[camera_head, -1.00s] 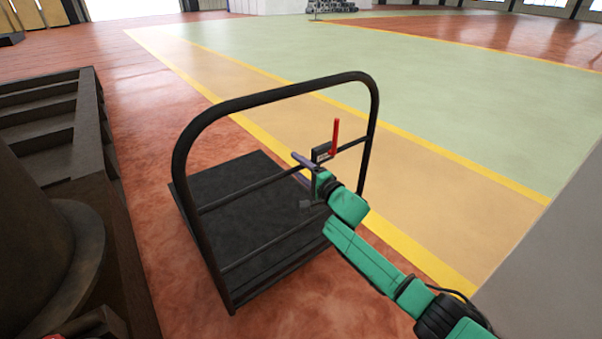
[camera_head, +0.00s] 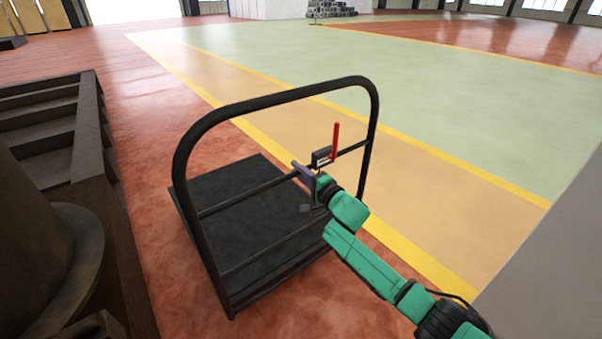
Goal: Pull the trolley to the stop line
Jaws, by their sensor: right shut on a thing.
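The trolley is a black flat deck (camera_head: 235,205) with a tall black tubular handle frame (camera_head: 270,98) and crossbars. It stands on the reddish floor, with the frame on the side nearer me. My right gripper (camera_head: 306,176), on a green arm from the lower right, is at the upper crossbar and shut on the trolley's frame. The fingertips are small and partly hidden. A red upright lever (camera_head: 335,140) on a small dark box sits on that bar just right of the gripper. Yellow lines (camera_head: 440,274) edge a tan floor band; I cannot tell which is the stop line. My left gripper is not in view.
Dark steps (camera_head: 45,135) stand close on the left, with a large dark round shape in front. A grey surface (camera_head: 550,270) fills the lower right. The tan band and green floor (camera_head: 400,80) beyond the trolley are clear.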

